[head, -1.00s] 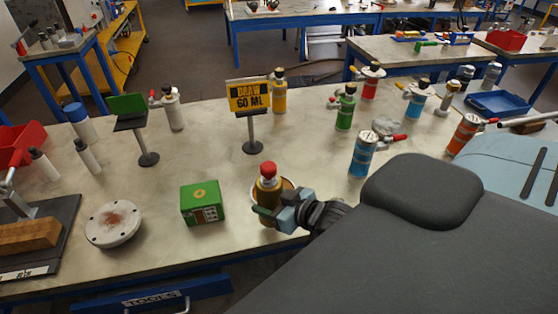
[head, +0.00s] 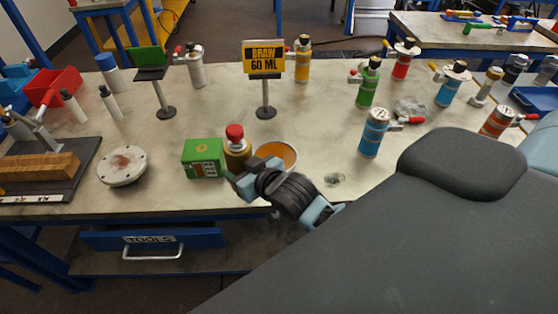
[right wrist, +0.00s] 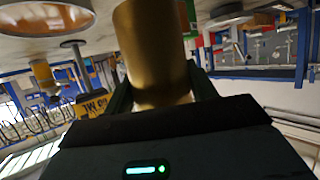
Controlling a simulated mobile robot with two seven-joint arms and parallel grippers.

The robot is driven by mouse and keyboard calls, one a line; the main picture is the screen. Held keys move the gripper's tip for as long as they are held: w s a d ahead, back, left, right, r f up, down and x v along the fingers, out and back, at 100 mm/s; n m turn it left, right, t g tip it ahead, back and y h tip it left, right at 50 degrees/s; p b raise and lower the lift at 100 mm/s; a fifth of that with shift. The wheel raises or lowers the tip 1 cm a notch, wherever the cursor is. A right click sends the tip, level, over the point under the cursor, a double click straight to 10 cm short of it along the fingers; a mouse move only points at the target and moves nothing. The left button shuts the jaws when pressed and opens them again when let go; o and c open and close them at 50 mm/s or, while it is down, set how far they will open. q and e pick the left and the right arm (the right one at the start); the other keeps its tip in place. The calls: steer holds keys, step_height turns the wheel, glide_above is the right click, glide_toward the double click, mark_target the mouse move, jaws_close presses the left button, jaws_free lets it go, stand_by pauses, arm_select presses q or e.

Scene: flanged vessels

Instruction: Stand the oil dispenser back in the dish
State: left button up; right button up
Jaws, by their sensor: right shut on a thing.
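The oil dispenser (head: 237,157) is a gold-brown bottle with a red cap, roughly upright. My right gripper (head: 240,180) is shut on it. In the right wrist view the dispenser's gold body (right wrist: 150,45) fills the space between the fingers (right wrist: 160,88). The dish (head: 280,154) is a round orange-brown one with a pale rim, just right of the dispenser, and nothing stands in it. It also shows in the right wrist view (right wrist: 45,18). I cannot tell whether the dispenser's base touches the table. My left gripper is not in view.
A green box (head: 203,158) stands close against the dispenser's left side in the picture. A sign reading "DRAW 60 ML" (head: 264,62) stands behind. A blue bottle (head: 373,133) is to the right. A white flange (head: 122,166) lies left. Bare table lies behind the dish.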

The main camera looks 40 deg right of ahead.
steer(key=w+d+f, duration=0.1)
steer(key=w+d, duration=0.1)
steer(key=d, duration=0.2)
steer(key=w+d+f, duration=0.2)
steer(key=d, duration=0.3)
steer(key=w+d+f, duration=0.1)
steer(key=w+d, duration=0.1)
steer(key=d, duration=0.3)
steer(key=shift+w+d+f, duration=0.15)
steer(key=shift+w+d, duration=0.1)
steer(key=shift+w, duration=0.05)
steer(key=shift+f, duration=0.25)
steer(key=shift+f, duration=0.2)
steer(key=o, duration=1.2)
steer(key=shift+o, duration=0.2)
steer(key=shift+r, duration=0.1)
